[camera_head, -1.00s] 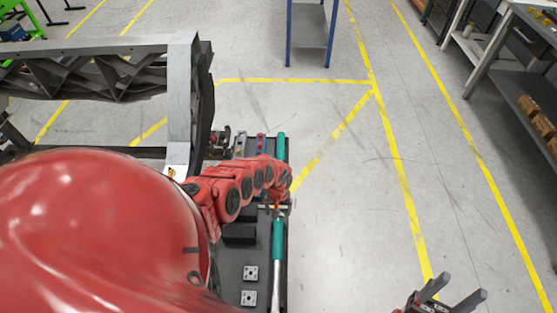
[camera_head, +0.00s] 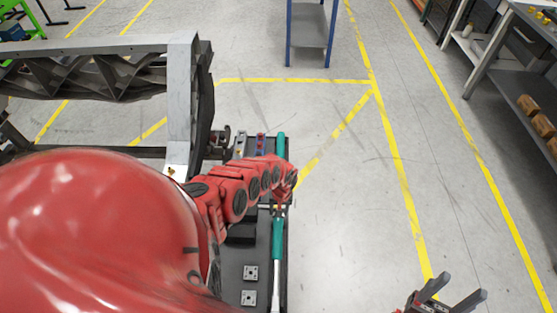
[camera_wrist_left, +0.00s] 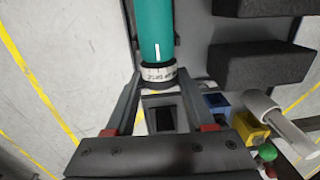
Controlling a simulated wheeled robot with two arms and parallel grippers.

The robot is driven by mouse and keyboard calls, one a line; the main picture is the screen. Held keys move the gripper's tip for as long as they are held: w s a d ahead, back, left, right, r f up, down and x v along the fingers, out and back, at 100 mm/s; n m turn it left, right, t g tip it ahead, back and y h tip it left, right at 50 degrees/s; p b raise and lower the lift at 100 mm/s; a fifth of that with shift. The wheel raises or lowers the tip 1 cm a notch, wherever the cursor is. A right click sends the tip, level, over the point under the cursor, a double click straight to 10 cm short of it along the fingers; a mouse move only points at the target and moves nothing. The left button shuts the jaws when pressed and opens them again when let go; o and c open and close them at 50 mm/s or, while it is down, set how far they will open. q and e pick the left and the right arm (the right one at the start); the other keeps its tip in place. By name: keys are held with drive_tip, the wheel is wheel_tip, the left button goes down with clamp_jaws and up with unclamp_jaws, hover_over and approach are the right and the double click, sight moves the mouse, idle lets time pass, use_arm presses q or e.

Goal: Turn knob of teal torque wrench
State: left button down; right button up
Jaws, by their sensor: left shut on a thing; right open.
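The teal torque wrench (camera_head: 277,240) lies along the right side of a dark tray, its steel shaft running toward the bottom of the head view. In the left wrist view its teal handle (camera_wrist_left: 155,28) ends in a pale ring with scale marks (camera_wrist_left: 160,73) and a dark end. My left gripper (camera_wrist_left: 161,84) is shut on this knob end, one finger on each side. In the head view my left gripper (camera_head: 279,207) is partly hidden by its red wrist. My right gripper (camera_head: 459,289) is open and empty over the floor, apart from the wrench.
The dark tray (camera_head: 235,275) also holds black blocks (camera_wrist_left: 258,72) and small square metal parts (camera_head: 250,272). Another teal piece (camera_head: 281,146) shows beyond my wrist. Blue and yellow items (camera_wrist_left: 250,128) lie near my left gripper. A grey frame (camera_head: 184,100) stands left. Floor is clear at right.

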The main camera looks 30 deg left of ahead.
use_arm(q)
drive_tip(key=shift+w+d+f+g+y+b, duration=0.15)
drive_tip(key=shift+g+y+b, duration=0.25)
drive_tip(key=shift+y, duration=0.2)
drive_tip(key=shift+d+f+g+y+b, duration=0.25)
drive_tip(key=shift+g+y+b, duration=0.15)
drive_tip(key=shift+y+b, duration=0.65)
drive_tip(key=g+y+b, duration=0.1)
drive_tip(key=b, duration=0.3)
drive_tip(key=g+y+b, duration=0.1)
drive_tip(key=b, duration=0.4)
drive_tip(key=y+b, duration=0.2)
drive_tip(key=b, duration=0.3)
drive_tip(key=shift+w+d+f+g, duration=0.25)
drive_tip(key=shift+w+f+g, duration=0.05)
drive_tip(key=shift+g, duration=0.1)
drive_tip(key=shift+r+y+b, duration=0.3)
drive_tip(key=shift+y+b, duration=0.05)
drive_tip(key=shift+b, duration=0.65)
drive_tip(key=shift+s, duration=0.1)
drive_tip(key=shift+c, duration=1.3)
unclamp_jaws()
drive_tip(key=shift+r, duration=0.1)
